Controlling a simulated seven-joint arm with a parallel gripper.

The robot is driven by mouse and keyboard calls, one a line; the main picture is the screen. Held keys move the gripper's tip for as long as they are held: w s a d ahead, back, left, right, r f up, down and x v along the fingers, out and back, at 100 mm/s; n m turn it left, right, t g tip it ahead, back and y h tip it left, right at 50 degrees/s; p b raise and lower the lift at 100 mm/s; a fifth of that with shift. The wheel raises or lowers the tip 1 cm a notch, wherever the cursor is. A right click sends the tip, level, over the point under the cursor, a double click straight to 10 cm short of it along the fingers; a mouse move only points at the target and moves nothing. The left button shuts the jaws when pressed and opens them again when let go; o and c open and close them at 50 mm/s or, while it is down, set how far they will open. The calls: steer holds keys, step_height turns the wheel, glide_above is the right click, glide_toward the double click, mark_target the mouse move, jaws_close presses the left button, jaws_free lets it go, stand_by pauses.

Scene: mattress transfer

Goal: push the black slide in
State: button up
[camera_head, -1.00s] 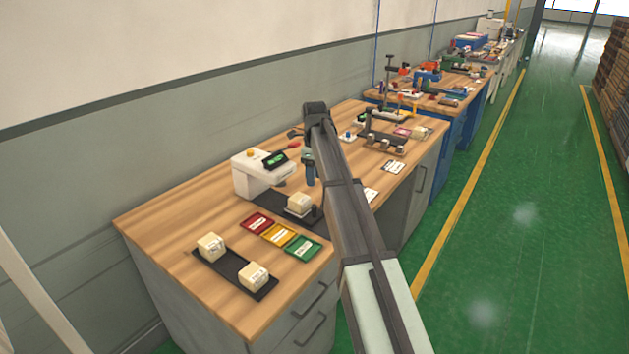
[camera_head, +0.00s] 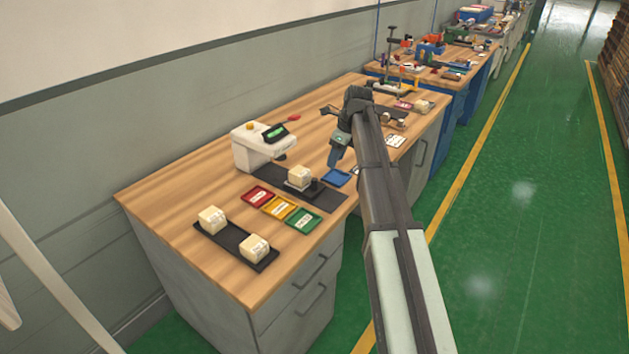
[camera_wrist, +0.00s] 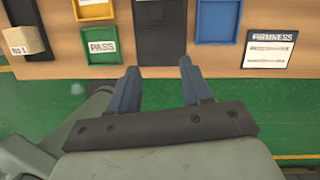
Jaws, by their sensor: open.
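The black slide (camera_head: 317,186) carries a cream block (camera_head: 299,176) on a dark base plate (camera_head: 328,200) in front of the white tester (camera_head: 255,150). In the wrist view the plate's near end (camera_wrist: 160,50) lies ahead of my fingers, with a darker part (camera_wrist: 160,12) at the top edge. The block on the slide is outside that view. My gripper (camera_head: 338,162) points down beside the slide, on its right in the head view. In the wrist view my gripper (camera_wrist: 159,68) is open and empty, its blue fingers apart near the bench edge.
Red (camera_head: 258,195), yellow (camera_head: 280,207) and green (camera_head: 303,220) trays lie left of the plate; a blue tray (camera_head: 336,178) lies right. A black tray (camera_head: 227,235) holds two blocks. A FIRMNESS card (camera_wrist: 268,48) lies right of the blue tray. Green floor (camera_wrist: 50,88) shows beyond the edge.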

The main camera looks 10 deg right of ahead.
mark_target(315, 179)
steer(key=shift+n+t+y, duration=0.3)
steer(key=shift+t+y, duration=0.3)
steer(key=x, duration=0.4)
steer(key=a+x, duration=0.1)
steer(key=x, duration=0.4)
steer(key=w+r+x, duration=0.1)
steer(key=x, duration=0.4)
steer(key=shift+a, duration=0.4)
jaws_close()
